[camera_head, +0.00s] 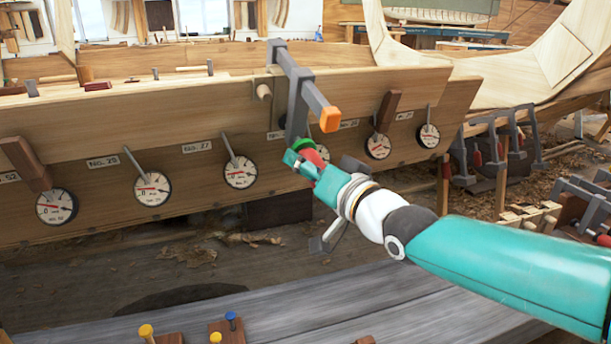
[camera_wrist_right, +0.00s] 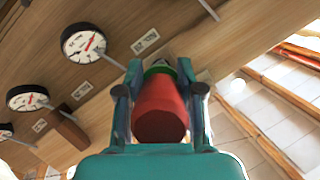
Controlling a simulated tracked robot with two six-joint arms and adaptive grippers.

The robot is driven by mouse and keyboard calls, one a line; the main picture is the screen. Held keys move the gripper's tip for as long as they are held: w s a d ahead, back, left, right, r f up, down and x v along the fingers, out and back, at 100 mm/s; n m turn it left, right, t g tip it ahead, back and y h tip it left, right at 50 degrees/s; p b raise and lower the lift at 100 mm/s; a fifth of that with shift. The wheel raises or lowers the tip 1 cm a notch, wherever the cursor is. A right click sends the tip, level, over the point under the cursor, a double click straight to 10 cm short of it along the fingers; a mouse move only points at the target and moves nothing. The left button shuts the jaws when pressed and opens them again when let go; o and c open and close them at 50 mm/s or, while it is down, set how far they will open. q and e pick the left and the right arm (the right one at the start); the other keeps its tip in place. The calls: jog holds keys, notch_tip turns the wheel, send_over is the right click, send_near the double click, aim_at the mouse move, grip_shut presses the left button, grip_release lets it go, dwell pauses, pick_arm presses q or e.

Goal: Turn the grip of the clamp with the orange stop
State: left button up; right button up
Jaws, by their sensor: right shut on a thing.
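The grey clamp (camera_head: 294,80) hangs over the top edge of the wooden hull plank, with an orange stop (camera_head: 330,119) on its side arm. Its lower end reaches down to a red grip with a green collar (camera_head: 304,146). My right gripper (camera_head: 303,162) is at that grip and partly hides it. In the right wrist view the red grip (camera_wrist_right: 160,110) sits between the two fingers of my right gripper (camera_wrist_right: 160,92), which is shut on it; the green collar shows beyond. My left gripper is not in view.
Several round dial gauges (camera_head: 240,172) with rods line the hull plank (camera_head: 110,120). Wooden wedges (camera_head: 386,110) stick out beside some. Grey clamps (camera_head: 510,140) stand at the right. A bench (camera_head: 260,312) with yellow and blue pegs is in front.

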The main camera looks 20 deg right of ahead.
dwell(0.4)
jog(key=o, duration=1.2)
jog(key=v, duration=1.2)
jog(key=shift+d+f, duration=0.1)
